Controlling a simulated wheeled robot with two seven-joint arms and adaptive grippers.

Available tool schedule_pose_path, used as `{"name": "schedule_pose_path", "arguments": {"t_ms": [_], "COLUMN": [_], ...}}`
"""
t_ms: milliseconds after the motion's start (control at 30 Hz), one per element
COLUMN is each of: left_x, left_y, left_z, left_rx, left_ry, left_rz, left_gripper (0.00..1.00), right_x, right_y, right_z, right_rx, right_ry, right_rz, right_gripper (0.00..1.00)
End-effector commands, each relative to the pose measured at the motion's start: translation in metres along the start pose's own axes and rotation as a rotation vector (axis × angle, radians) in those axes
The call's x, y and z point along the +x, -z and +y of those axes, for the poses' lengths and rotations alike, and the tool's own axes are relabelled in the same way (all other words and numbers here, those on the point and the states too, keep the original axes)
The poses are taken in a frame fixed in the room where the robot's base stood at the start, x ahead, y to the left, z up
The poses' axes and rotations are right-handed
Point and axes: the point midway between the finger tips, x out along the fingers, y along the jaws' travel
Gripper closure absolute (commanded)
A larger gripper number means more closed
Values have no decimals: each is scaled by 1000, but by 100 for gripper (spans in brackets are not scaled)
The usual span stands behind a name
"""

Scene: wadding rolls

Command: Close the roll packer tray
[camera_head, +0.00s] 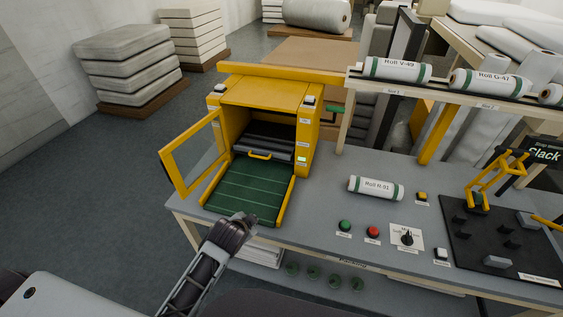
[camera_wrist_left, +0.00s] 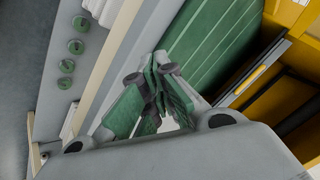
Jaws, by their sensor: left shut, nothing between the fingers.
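The yellow roll packer (camera_head: 265,110) stands on the left part of the grey bench. Its door (camera_head: 193,155), a yellow frame with a clear pane, is swung open to the left. Its green tray (camera_head: 246,190) is out in front of the opening and looks empty. A dark part with a yellow handle (camera_head: 260,156) is inside the opening. My left gripper (camera_head: 246,220) is at the tray's front edge, shut and empty; I cannot tell whether it touches. In the left wrist view its fingers (camera_wrist_left: 155,85) are together beside the green tray (camera_wrist_left: 215,40). My right gripper is not in view.
A roll labelled N-91 (camera_head: 376,188) lies on the bench (camera_head: 320,205) right of the packer. Green (camera_head: 345,225) and red (camera_head: 373,231) buttons and a knob (camera_head: 406,238) are near the front edge. A shelf with rolls (camera_head: 440,85) is behind.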

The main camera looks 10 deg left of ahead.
Motion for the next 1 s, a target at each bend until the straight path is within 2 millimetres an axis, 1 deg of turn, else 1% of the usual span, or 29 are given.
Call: {"name": "schedule_pose_path", "arguments": {"t_ms": [233,367,533,700,800,1000], "left_x": [15,25,35,39,40,40], "left_y": [28,54,92,122,132,138], "left_z": [-19,-35,-54,-66,-69,-71], "left_rx": [171,323,550,739,805,845], "left_ry": [90,175,306,417,458,483], "left_rz": [83,149,234,293,312,323], "left_gripper": [100,100,100,100,100,100], "right_x": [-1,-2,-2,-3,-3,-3], "right_y": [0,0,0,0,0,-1], "right_z": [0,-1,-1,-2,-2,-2], "right_rx": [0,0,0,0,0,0], "right_ry": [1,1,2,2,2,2], "right_rz": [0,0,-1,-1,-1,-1], "right_gripper": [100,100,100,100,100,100]}}
